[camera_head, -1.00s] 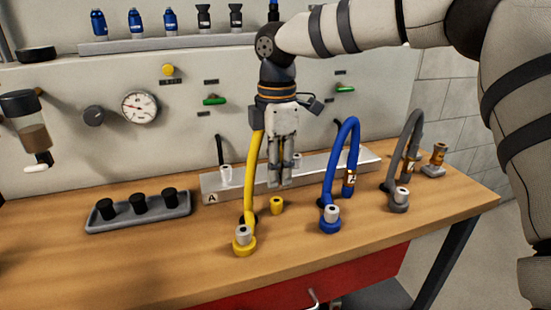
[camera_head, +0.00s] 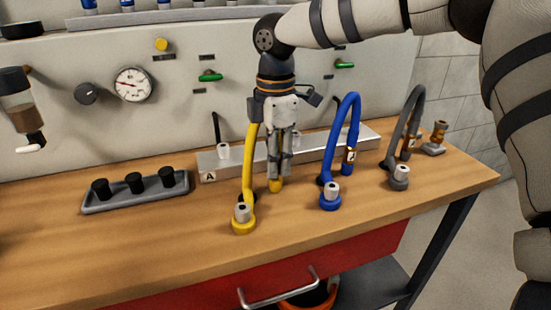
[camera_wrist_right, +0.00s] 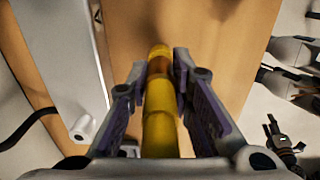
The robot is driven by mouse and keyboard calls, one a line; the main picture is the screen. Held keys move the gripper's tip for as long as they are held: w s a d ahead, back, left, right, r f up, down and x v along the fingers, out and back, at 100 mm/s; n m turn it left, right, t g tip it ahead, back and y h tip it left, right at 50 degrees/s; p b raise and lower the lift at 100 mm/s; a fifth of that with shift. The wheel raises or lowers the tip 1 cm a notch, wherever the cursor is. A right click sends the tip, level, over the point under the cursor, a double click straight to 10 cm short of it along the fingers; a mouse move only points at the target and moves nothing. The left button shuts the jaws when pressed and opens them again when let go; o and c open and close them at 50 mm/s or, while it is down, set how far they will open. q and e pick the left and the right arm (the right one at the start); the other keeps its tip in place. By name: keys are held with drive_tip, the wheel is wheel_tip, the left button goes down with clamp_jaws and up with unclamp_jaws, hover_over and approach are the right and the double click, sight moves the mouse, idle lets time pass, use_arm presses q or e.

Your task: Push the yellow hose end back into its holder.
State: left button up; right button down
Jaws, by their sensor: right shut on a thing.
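My right gripper (camera_head: 279,176) points down over the bench, shut on the yellow hose (camera_head: 250,145). In the right wrist view the hose (camera_wrist_right: 160,125) runs between the two fingers (camera_wrist_right: 160,100). An orange-brown section (camera_wrist_right: 158,67) shows ahead of it, then a yellow piece (camera_wrist_right: 158,50) that looks like the holder. In the head view the small yellow holder (camera_head: 275,186) stands on the bench right at the fingertips, partly hidden by them. Whether the hose end is inside it or just above it I cannot tell. My left gripper is not in view.
The yellow base with a pale fitting (camera_head: 243,217) stands left of the gripper. The blue hose (camera_head: 349,115) and grey hose (camera_head: 414,110) arch at the right. A metal rail (camera_head: 207,168) lies behind; a grey tray (camera_head: 136,193) with black knobs is left. The front bench is clear.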

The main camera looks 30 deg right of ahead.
drive_tip(key=shift+r, duration=0.1)
idle(0.4)
drive_tip(key=shift+p, duration=0.45)
idle(1.1)
drive_tip(key=shift+f, duration=0.65)
idle(0.3)
drive_tip(key=c, duration=1.4)
unclamp_jaws()
drive_tip(key=shift+o, duration=0.2)
wheel_tip(320, 180, up, 12)
drive_tip(key=shift+r, duration=0.1)
